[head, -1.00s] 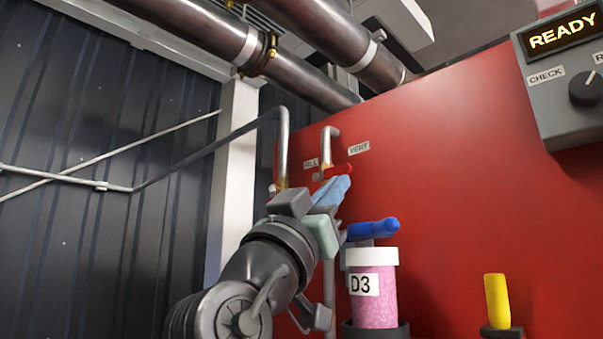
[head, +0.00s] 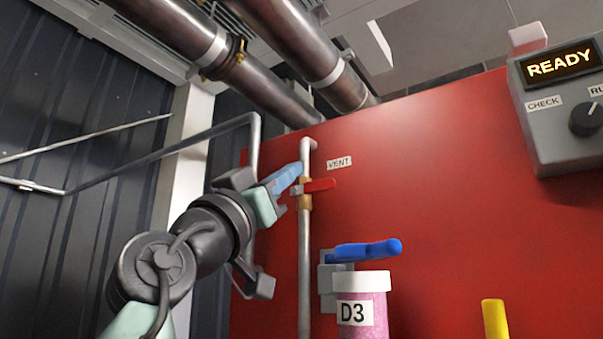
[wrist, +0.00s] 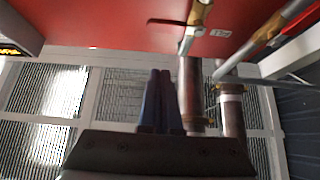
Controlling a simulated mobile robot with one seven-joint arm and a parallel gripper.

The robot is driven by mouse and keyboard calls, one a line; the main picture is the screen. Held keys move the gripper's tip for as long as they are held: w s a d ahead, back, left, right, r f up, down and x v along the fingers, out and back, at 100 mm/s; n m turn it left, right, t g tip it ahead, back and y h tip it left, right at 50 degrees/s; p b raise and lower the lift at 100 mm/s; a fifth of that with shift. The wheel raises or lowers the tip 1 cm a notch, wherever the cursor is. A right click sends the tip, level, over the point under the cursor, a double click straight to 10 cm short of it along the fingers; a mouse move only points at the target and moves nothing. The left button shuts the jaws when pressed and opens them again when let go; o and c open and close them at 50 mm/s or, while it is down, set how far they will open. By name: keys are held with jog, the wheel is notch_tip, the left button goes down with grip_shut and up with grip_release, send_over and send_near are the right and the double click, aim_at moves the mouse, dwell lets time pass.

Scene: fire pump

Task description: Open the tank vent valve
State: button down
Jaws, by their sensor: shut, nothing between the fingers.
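The vent valve has a brass body (head: 304,199) on a thin upright grey pipe (head: 304,250) in front of the red panel. Its red lever (head: 320,185) points right, level, across the pipe. The white VENT label (head: 339,162) is just above the lever. My gripper (head: 298,168) is shut and empty, its blue fingertips just above and left of the lever, overlapping the pipe in the picture. I cannot tell whether they touch.
A blue lever (head: 365,250) and a white-capped pink D3 container (head: 362,310) are below right. A yellow handle (head: 495,318) is further right. A grey READY control box (head: 560,100) is at upper right. Another pipe (head: 254,150) stands left, partly behind my arm. Large pipes (head: 290,40) run overhead.

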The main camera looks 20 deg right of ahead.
notch_tip(320, 180, up, 6)
jog(key=p, duration=0.7)
send_over(312, 187)
jog(key=s, duration=0.3)
jog(key=shift+w+a+f+p, duration=0.1)
jog(key=shift+w+f+p, duration=0.1)
jog(key=shift+f, duration=0.85)
jog(key=shift+w+a+f+p, duration=0.1)
jog(key=shift+w+f+p, duration=0.05)
jog(key=shift+f, duration=0.9)
